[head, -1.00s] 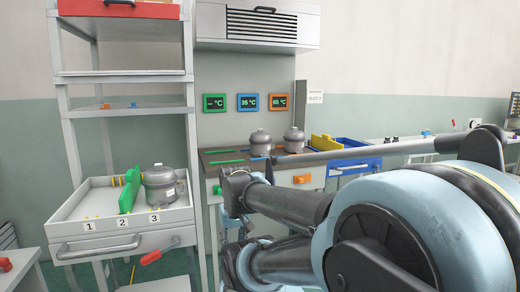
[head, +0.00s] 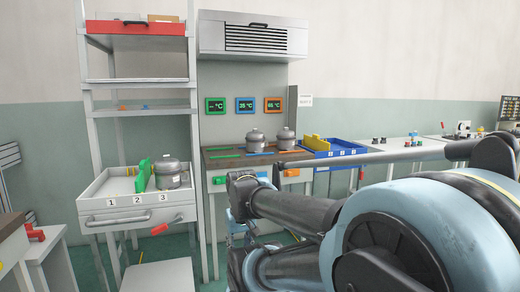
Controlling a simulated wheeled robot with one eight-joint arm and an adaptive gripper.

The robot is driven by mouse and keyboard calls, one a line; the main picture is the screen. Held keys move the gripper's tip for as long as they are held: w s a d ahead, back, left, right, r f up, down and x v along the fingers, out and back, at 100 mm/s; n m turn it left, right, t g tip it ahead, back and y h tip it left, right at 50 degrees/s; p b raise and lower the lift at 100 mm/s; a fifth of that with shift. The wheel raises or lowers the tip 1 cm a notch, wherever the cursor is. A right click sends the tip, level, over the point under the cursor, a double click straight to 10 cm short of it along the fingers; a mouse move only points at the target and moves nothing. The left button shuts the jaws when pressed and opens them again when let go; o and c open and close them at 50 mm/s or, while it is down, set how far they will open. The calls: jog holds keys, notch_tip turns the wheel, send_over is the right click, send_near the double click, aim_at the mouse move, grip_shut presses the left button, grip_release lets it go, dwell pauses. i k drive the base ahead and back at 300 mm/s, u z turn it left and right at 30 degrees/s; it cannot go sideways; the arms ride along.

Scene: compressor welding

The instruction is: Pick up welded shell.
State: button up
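Three grey rounded metal shells show in the head view. One shell (head: 173,172) sits in the white tray (head: 98,208) at the left, by the number 3 and next to a green divider (head: 143,176). Two more stand on the bench under the temperature displays, a left shell (head: 255,140) and a right shell (head: 285,138). I cannot tell from here which one is welded. My dark and light-blue arm fills the lower right. My gripper's fingers cannot be made out, and no shell is seen in them.
A blue tray (head: 345,149) with a yellow divider (head: 318,143) stands right of the bench shells. A white shelf rack (head: 90,110) rises above the left tray. A table with a red-handled item (head: 36,234) is at the lower left. Control boxes stand on the far right table.

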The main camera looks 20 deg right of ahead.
aim_at(256, 144)
jog(key=k, duration=0.6)
jog(key=z, duration=0.55)
jog(key=i, duration=1)
jog(key=z, duration=0.45)
jog(key=i, duration=1.55)
jog(key=u, duration=0.4)
